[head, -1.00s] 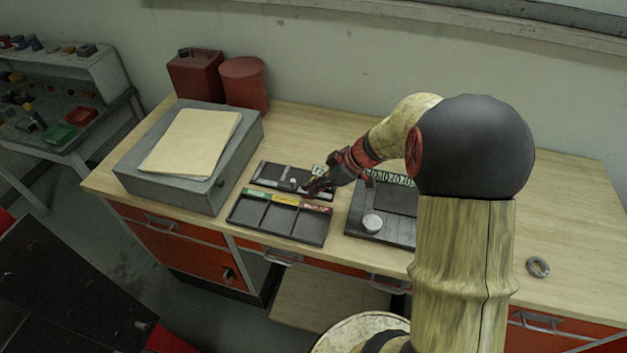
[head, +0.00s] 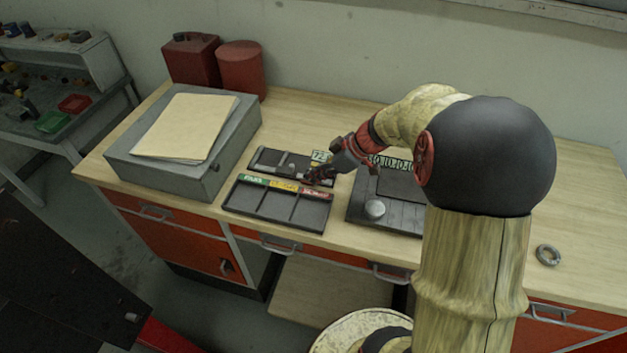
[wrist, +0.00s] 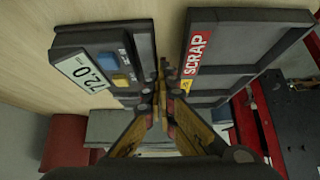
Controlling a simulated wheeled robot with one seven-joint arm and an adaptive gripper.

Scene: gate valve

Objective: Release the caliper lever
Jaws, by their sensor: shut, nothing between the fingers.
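The caliper gauge (head: 268,158) is a dark block lying on the bench behind the three-compartment tray. Its pale display (wrist: 85,70) reads about 72.0 in the wrist view, beside a blue and a yellow button. I cannot pick out its lever; my gripper may hide it. My gripper (head: 312,178) is at the gauge's right end, by the tray's back edge. In the wrist view my gripper (wrist: 162,80) has its fingertips together and empty, in the gap between the gauge and the tray. I cannot tell whether they touch either one.
The sorting tray (head: 277,206) has green, yellow and red labels; the red one reads SCRAP. A black fixture (head: 357,209) with a round silver disc (head: 375,208) is to the right. A grey box (head: 210,172) stands left. A metal ring (head: 548,255) lies at far right.

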